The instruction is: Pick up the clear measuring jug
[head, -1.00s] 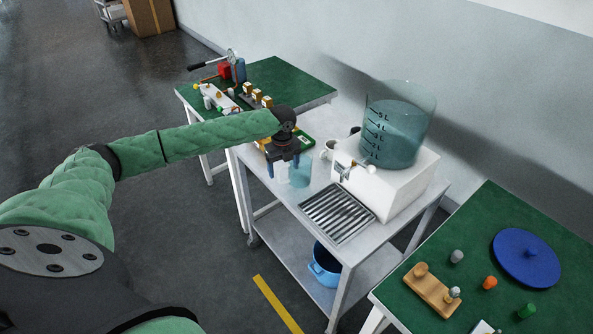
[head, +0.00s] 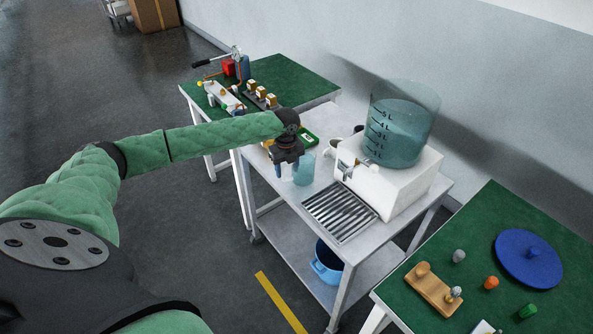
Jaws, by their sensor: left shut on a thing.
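The clear measuring jug (head: 304,169) is a small, see-through bluish vessel at the near left part of the white cart, left of the water dispenser. My left gripper (head: 287,172) comes in from the left and is shut on the jug's left side. Its fingers partly hide the jug. I cannot tell whether the jug touches the cart top or is slightly above it. My right gripper is not in view.
On the white cart (head: 277,196) are a drip grate (head: 340,213) and a white dispenser with a graduated water tank (head: 397,130). A blue pot (head: 325,266) is on the lower shelf. Green-topped tables stand behind and at right (head: 440,265).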

